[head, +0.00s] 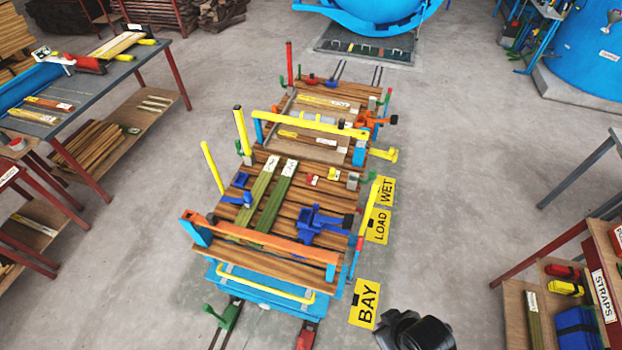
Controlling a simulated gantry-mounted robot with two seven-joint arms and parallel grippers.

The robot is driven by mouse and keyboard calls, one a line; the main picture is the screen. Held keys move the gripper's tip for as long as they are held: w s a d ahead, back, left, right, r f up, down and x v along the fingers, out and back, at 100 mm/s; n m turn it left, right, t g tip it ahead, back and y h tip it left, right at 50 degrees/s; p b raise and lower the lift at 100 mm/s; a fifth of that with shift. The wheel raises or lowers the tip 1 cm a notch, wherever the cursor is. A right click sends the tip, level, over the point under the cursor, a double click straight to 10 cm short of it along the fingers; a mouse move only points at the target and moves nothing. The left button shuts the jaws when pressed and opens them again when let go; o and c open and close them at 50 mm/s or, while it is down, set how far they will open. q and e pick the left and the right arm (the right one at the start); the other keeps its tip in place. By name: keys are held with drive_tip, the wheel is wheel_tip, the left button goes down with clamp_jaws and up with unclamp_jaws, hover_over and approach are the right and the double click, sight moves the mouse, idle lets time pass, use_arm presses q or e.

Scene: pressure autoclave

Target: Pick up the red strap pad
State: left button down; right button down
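Several small red things show, and I cannot tell for sure which is the red strap pad. A small red block with a pale label (311,179) lies on the cart's wooden boards, right of two green planks (265,198). Another small red piece (312,80) lies at the far end of the cart. A red item (562,271) lies on the shelf marked STRAPS at the right, behind a yellow item (566,288). A dark part of what seems my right arm or gripper (420,332) shows at the bottom edge, apart from all these; its fingers cannot be made out. My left gripper is out of view.
The loaded cart (262,292) stands on rails mid-floor, with upright yellow posts (212,167), an orange crossbar (260,238) and blue clamps (322,222). A blue case (578,328) lies on the right shelf. Open floor (470,200) separates cart and shelf. A workbench (95,72) stands left.

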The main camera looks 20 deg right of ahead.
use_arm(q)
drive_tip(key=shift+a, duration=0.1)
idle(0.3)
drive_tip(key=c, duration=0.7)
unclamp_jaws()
